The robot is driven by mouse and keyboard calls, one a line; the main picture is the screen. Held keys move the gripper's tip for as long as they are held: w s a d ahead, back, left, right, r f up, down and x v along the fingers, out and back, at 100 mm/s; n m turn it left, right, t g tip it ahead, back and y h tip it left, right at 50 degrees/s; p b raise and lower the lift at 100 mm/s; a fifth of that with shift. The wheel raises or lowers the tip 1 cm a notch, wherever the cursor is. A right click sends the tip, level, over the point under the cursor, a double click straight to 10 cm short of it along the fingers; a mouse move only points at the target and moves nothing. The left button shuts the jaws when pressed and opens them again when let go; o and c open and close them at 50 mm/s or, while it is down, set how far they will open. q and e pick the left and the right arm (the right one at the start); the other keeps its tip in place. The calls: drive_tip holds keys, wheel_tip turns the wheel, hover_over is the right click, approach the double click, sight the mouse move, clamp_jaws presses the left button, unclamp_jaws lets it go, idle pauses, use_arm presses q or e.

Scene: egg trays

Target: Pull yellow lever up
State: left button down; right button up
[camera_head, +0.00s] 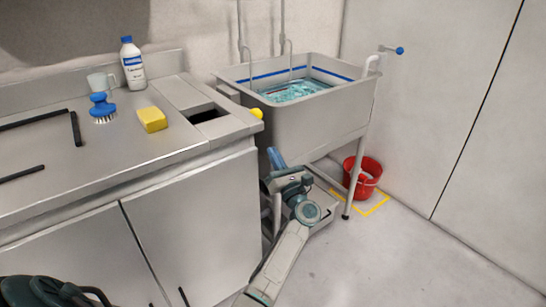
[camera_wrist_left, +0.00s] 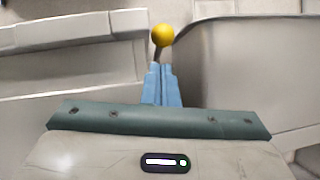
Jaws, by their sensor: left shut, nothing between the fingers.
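The yellow lever knob (camera_head: 257,113) is a small ball at the right end of the counter, beside the grey sink. In the left wrist view the yellow knob (camera_wrist_left: 163,36) sits on a short dark stem, just beyond my fingertips. My left gripper (camera_head: 275,157) is below the knob and slightly to its right, in front of the sink. In the left wrist view the blue fingers of my left gripper (camera_wrist_left: 161,72) are together with nothing between them. I cannot tell whether the tips touch the stem. My right gripper is not in view.
The grey sink (camera_head: 300,119) holds water and stands right of the counter (camera_head: 100,165). A red bucket (camera_head: 362,175) is on the floor; the floor at right is clear.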

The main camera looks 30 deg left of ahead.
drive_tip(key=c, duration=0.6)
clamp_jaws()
use_arm(q)
drive_tip(key=s+d+f+m+t+h, duration=0.4)
drive_tip(key=s+d+f+m+h, duration=0.25)
drive_tip(key=m+h, duration=0.7)
drive_tip(key=s+d+f+m+t+h, duration=0.3)
drive_tip(key=s+d+f+m+h, duration=0.35)
drive_tip(key=m, duration=1.25)
drive_tip(key=s+f+m+g, duration=0.4)
drive_tip(key=s+m+g, duration=0.2)
drive_tip(key=s, duration=0.6)
drive_tip(key=s+f+m+g, duration=0.4)
drive_tip(key=s+m+g, duration=0.2)
drive_tip(key=s, duration=0.7)
drive_tip(key=shift+a+f+m+h, duration=0.3)
drive_tip(key=shift+f+m+h, duration=0.1)
drive_tip(key=shift+m, duration=0.45)
